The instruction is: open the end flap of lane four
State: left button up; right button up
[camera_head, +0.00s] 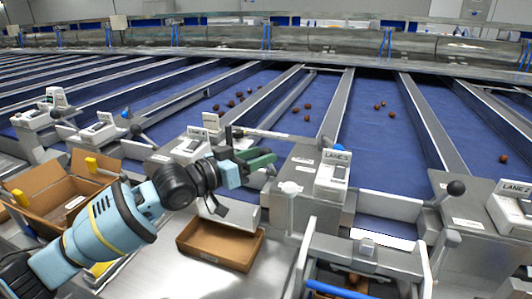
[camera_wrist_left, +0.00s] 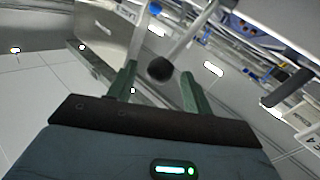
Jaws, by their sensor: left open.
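My left gripper (camera_head: 262,160) is open, with green fingers. It is over the front end of the lane left of the one marked LANE 3 (camera_head: 333,170). In the left wrist view, a black ball knob (camera_wrist_left: 160,69) shows between the spread fingers, or just beyond them; I cannot tell whether they touch it. A small sign (camera_wrist_left: 306,138), seemingly reading LANE 4, stands at the right edge there. In the head view, a pale metal end flap (camera_head: 240,215) shows below the gripper; the arm partly hides it. The right gripper is not in view.
An open cardboard tray (camera_head: 220,245) lies below the lane end. A larger cardboard box (camera_head: 60,195) stands at the left. A white-knobbed post (camera_head: 290,188) stands right of the gripper. Another black knob (camera_head: 456,188) is farther right. Several dates lie on the blue lanes.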

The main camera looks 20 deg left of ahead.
pick_arm(q)
jog(key=shift+x, duration=1.35)
jog(key=shift+c, duration=0.2)
grip_shut()
